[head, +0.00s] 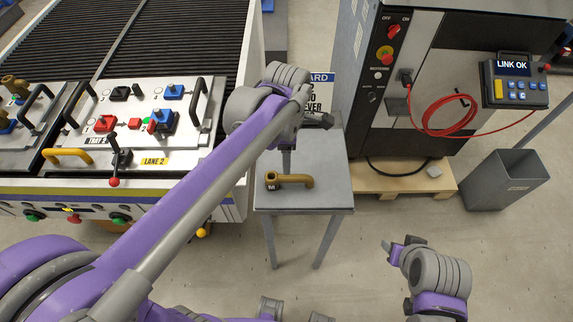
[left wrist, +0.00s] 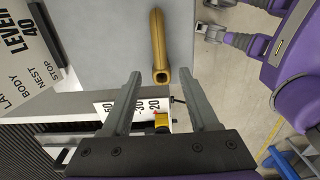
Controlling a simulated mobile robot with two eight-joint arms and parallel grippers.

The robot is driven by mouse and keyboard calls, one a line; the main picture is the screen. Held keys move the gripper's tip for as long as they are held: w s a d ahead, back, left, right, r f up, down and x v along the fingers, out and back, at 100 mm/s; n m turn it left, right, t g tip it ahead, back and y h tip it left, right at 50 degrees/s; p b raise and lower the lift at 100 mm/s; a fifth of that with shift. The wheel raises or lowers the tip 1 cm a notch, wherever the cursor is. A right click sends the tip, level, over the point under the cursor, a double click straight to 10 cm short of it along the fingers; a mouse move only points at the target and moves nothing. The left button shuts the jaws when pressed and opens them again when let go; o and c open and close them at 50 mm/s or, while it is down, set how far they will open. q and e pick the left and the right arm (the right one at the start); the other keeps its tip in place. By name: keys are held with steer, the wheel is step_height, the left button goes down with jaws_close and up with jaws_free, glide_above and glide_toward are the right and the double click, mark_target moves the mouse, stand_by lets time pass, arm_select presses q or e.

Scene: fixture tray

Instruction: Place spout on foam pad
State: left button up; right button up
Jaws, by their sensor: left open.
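A brass-coloured spout (head: 294,180) with a dark, marked end lies on the small grey table (head: 320,200). In the left wrist view the spout (left wrist: 157,42) lies on the grey top, its open end in line with the gap between my fingers. My left gripper (head: 324,121) is over the table's far part, beyond the spout in the head view. Its open, empty fingers show in the left wrist view (left wrist: 161,75). My right gripper (head: 400,243) is over the floor, right of the table; its jaw gap is unclear. I cannot make out a foam pad.
A fixture tray (head: 190,140) with handles, coloured blocks and a lever stands left of the table. Another brass fitting (head: 14,83) is at far left. A dark cabinet (head: 440,80) with a red cable (head: 440,128) stands behind right. A grey bin (head: 500,185) stands on the floor.

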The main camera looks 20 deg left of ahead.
arm_select(q)
steer(key=s+a+f+m+t, duration=0.2)
steer(key=s+m, duration=0.4)
steer(key=m, duration=0.4)
steer(key=s+a+f+m+t, duration=0.3)
steer(key=s+m, duration=0.4)
steer(key=m, duration=0.4)
steer(key=shift+a+f+t, duration=0.3)
steer(key=shift+a+f, duration=0.05)
steer(key=shift+f, duration=0.25)
